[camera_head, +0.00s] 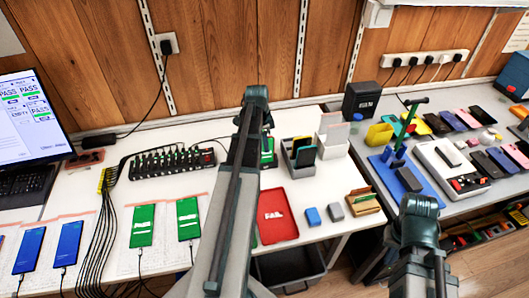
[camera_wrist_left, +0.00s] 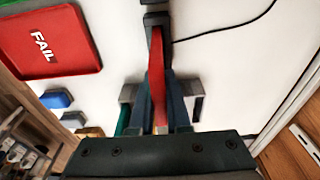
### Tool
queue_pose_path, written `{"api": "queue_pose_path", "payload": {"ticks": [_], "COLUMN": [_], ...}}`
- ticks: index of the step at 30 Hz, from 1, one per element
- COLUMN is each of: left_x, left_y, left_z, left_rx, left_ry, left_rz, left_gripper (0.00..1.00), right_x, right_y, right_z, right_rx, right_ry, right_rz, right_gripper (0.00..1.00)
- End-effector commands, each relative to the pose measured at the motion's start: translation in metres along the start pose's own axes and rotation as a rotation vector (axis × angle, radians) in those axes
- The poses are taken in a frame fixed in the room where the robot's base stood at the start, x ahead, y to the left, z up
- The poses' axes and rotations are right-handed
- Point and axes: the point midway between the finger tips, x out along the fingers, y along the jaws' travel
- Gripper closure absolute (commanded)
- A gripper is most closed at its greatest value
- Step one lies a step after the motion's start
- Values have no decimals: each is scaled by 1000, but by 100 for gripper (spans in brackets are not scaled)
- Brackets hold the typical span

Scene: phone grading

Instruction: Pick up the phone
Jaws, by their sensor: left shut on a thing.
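In the left wrist view my left gripper (camera_wrist_left: 160,105) is shut on a phone (camera_wrist_left: 157,72) with a red face, seen nearly edge-on. The phone sits between the two dark fingers. In the head view my left arm hides these fingers and the held phone. A grey bin (camera_head: 288,158) with dark and green-edged phones standing in it is just right of this arm. Of my right arm only a dark joint and link show at the lower right; its gripper is out of frame.
A red FAIL tray (camera_head: 277,236) lies on the white table, with a blue block (camera_head: 313,216) and a grey block (camera_head: 335,212) beside it. Green-screen phones (camera_head: 142,226) and blue-screen phones (camera_head: 69,243) lie left. A charging hub (camera_head: 172,162) is behind them. A cluttered bench is right.

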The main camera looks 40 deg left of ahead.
Motion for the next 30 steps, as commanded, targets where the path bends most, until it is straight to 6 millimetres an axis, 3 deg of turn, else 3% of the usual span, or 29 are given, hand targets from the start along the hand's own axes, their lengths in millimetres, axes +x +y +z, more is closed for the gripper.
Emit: {"api": "queue_pose_path", "payload": {"ticks": [20,30], "left_x": [-3,-37], "left_y": [0,0], "left_z": [0,-4], "left_rx": [0,0], "left_ry": [0,0], "left_rz": [0,0], "left_gripper": [100,100], "right_x": [-3,-37], "right_y": [0,4], "right_z": [0,2], "right_rx": [0,0], "right_ry": [0,0], "right_rz": [0,0], "right_gripper": [100,100]}}
